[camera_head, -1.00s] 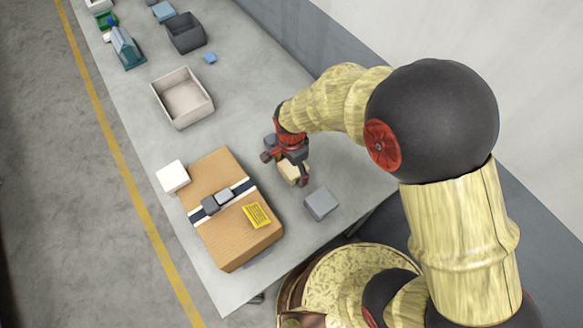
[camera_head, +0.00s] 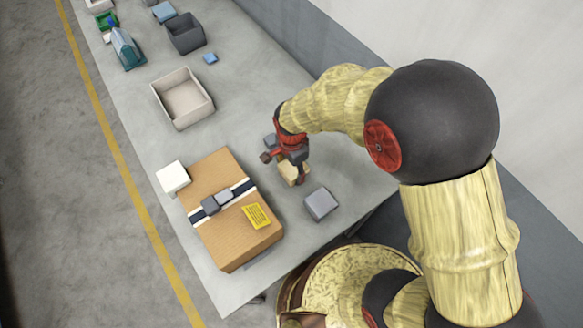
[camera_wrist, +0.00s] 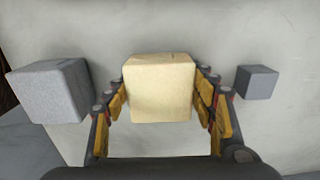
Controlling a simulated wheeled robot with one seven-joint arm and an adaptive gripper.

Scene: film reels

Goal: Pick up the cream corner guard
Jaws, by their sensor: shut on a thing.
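The cream corner guard (camera_wrist: 160,88) shows as a pale yellow block in the middle of the wrist view. My gripper (camera_wrist: 160,95) is shut on it, with a finger against its left and right sides. In the head view the cream corner guard (camera_head: 289,174) is partly hidden under my gripper (camera_head: 293,170), at the table right of the cardboard box. I cannot tell whether it touches the table.
A cardboard box (camera_head: 213,236) with a dark and white band lies left of my gripper. A white block (camera_head: 173,177) stands at its corner. A grey block (camera_head: 320,205) is close by at lower right. A beige open bin (camera_head: 165,110) stands farther back. The table between is clear.

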